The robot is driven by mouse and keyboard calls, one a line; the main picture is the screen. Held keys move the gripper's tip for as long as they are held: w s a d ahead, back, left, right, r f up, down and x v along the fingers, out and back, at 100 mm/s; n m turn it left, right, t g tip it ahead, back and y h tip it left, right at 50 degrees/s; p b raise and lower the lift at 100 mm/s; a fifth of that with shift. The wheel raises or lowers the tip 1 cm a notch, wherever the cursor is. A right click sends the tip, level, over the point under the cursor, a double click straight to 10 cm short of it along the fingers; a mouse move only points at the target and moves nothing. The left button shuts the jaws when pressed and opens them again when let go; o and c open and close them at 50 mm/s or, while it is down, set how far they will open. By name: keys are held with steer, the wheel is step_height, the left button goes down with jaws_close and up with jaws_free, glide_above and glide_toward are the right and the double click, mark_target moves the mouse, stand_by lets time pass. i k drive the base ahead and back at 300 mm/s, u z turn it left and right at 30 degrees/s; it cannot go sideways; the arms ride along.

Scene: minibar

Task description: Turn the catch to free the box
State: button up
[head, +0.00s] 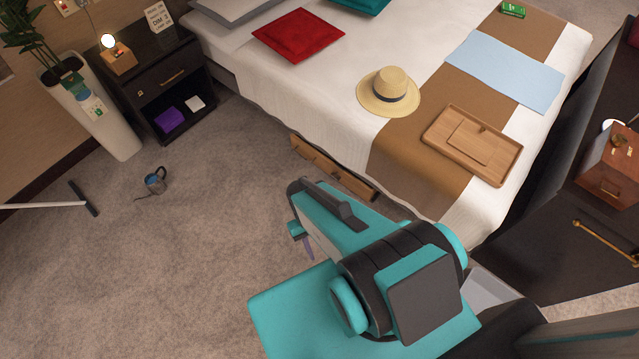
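A reddish-brown box (606,172) sits on dark furniture at the right edge and is cut off by the frame. A small brass-coloured fitting (617,141) shows on its top; I cannot tell whether it is the catch or how it is turned. My teal and black arm reaches over the carpet in the lower middle, well left of the box. A small teal part with a purple tip shows beside the arm's far end; my gripper's fingers are not clear, being mostly hidden behind the arm.
The bed holds a straw hat (388,91), a wooden tray (473,143), a blue cloth (505,70) and a red cushion (298,36). A black nightstand (160,85) and a white planter (110,125) stand at left. A mug (154,181) lies on open carpet.

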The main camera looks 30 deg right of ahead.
mark_target(337, 176)
steer(key=z, duration=1.7)
steer(key=k, duration=0.1)
steer(key=u, duration=3)
steer(key=k, duration=0.95)
steer(key=z, duration=0.6)
steer(key=i, duration=0.5)
steer(key=u, duration=0.2)
